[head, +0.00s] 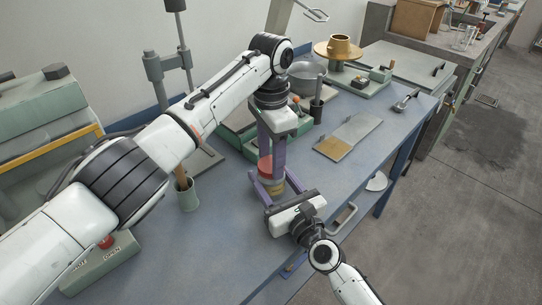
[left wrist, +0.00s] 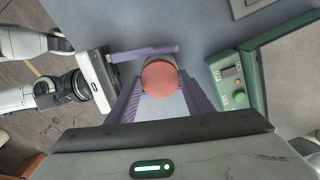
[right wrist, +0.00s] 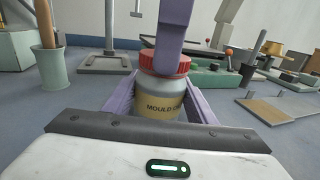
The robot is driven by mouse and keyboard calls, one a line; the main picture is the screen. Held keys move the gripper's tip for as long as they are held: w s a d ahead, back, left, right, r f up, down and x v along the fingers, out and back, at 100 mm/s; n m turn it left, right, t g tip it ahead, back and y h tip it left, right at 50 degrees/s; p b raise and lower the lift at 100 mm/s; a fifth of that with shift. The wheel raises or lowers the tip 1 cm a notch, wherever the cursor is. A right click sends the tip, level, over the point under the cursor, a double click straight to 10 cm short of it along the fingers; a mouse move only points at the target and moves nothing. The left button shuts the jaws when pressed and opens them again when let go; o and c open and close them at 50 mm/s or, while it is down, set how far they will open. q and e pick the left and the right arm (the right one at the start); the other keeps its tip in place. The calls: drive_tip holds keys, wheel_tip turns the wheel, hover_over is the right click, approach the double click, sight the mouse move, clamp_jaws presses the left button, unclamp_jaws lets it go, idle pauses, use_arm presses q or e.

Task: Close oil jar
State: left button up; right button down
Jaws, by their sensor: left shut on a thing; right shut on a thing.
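The oil jar (head: 277,190) stands upright on the blue bench, a squat grey jar with a yellow label that shows in the right wrist view (right wrist: 160,97). Its red lid (head: 265,167) sits on the jar's mouth, also seen in the right wrist view (right wrist: 158,65) and from above in the left wrist view (left wrist: 158,79). My left gripper (head: 271,158) points down from above, its purple fingers shut on the lid. My right gripper (head: 276,184) reaches in low from the front, its fingers shut around the jar's body. The lid's thread is hidden.
A green cup with a wooden handle (head: 189,196) stands left of the jar. Behind are a green-based device (head: 236,133) and a metal bowl (head: 307,77). A flat plate (head: 348,137) lies to the right. The bench's front edge is close to my right gripper.

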use_arm(q)
drive_tip(key=m, duration=0.6)
drive_tip(key=o, duration=1.2)
drive_tip(key=shift+o, duration=0.2)
wheel_tip(320, 180, up, 12)
use_arm(e)
drive_tip(key=c, duration=0.7)
unclamp_jaws()
drive_tip(key=v, duration=1)
drive_tip(key=shift+s+d, duration=0.1)
drive_tip(key=shift+s, duration=0.05)
